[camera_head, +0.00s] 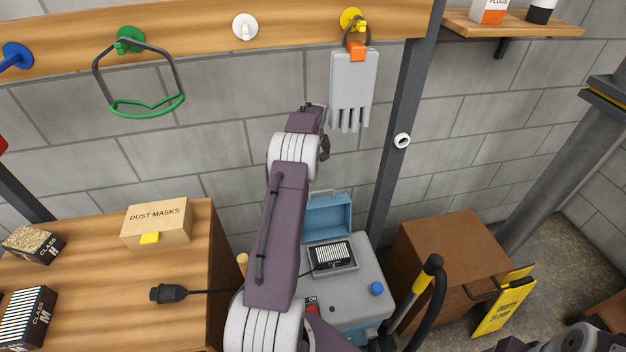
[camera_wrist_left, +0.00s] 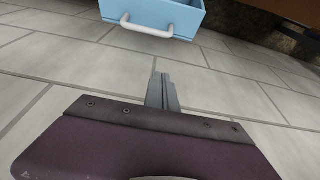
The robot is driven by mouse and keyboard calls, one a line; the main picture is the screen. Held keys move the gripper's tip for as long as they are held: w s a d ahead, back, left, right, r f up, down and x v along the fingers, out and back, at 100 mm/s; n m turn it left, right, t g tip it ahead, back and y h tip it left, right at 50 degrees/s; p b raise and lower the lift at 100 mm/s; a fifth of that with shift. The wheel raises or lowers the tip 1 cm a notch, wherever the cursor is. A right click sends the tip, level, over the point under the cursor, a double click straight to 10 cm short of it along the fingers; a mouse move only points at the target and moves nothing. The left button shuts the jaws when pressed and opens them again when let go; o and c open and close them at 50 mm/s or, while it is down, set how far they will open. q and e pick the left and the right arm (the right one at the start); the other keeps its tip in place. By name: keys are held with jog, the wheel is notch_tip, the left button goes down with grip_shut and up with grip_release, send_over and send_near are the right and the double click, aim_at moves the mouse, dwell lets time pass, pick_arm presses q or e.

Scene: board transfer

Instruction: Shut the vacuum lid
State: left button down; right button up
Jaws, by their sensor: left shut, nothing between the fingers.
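The vacuum (camera_head: 358,290), a grey body with a blue knob, stands on the floor beyond the bench. Its blue lid (camera_head: 328,217) is raised open at the back, with a pale handle on its top edge. A striped black-and-white filter (camera_head: 331,254) sits in the opening in front of it. My left arm reaches up past the lid; its wrist is above and left of the lid in the head view, the fingers not clearly seen there. In the left wrist view my left gripper (camera_wrist_left: 165,92) is shut and empty, apart from the lid (camera_wrist_left: 155,12) and its handle (camera_wrist_left: 146,27).
A wooden bench (camera_head: 190,270) at left carries a dust mask box (camera_head: 157,222), other filters and a black plug (camera_head: 168,293). A brown box (camera_head: 450,246) and a yellow floor sign (camera_head: 503,300) stand right. A grey glove (camera_head: 353,85) hangs above. A post (camera_head: 398,135) stands behind.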

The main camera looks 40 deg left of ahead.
pick_arm(q)
jog(key=x, duration=0.9)
jog(key=shift+s+d, duration=1.35)
jog(key=shift+d, duration=0.2)
jog(key=shift+f, duration=0.1)
